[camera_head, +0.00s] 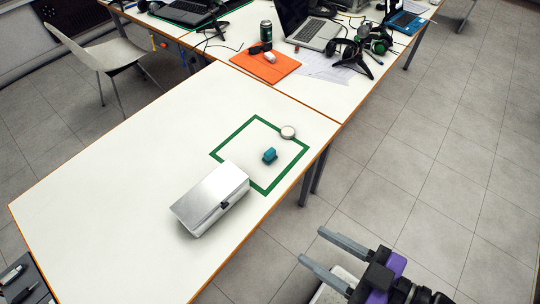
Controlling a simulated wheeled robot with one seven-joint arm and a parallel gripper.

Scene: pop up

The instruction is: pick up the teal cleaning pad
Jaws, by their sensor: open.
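The teal cleaning pad (270,155) is a small teal block lying on the white table (110,195), inside a green taped square (221,146). My gripper (311,247) is at the lower right, over the floor beside the table's right edge. Its two grey fingers are apart, with nothing between them. It is clear of the pad, which lies up and to the left of it in the picture.
A silver-white box (209,196) with a dark latch stands left of and nearer than the pad. A small round light-coloured object (288,132) sits on the tape's far right side. A second table behind holds laptops (310,30), a can (266,31) and an orange mat (247,62).

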